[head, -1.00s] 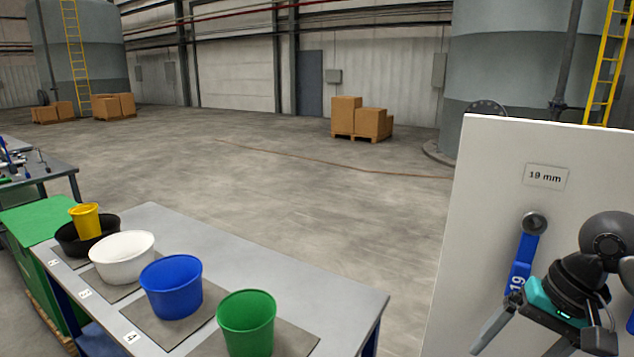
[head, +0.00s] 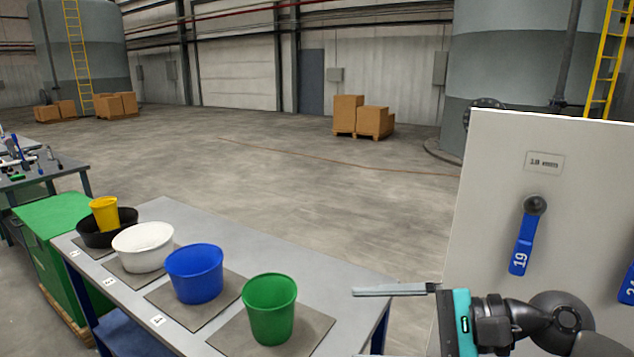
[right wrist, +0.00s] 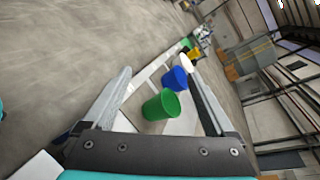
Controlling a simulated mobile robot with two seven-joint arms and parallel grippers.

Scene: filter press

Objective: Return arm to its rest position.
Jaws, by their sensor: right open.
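My right gripper (head: 385,322) is at the lower right of the head view, in front of the white panel, with its fingers pointing left toward the table. It is open and empty. In the right wrist view its two fingers (right wrist: 160,108) stand wide apart, with the green bucket (right wrist: 161,105) seen between them at a distance. My left gripper is in neither view.
A grey table (head: 345,290) bears a green bucket (head: 271,308), a blue bucket (head: 195,272), a white tub (head: 143,246) and a black tub (head: 90,235) with a yellow cup (head: 105,213). The white panel (head: 490,240) carries a blue wrench (head: 521,246) marked 19.

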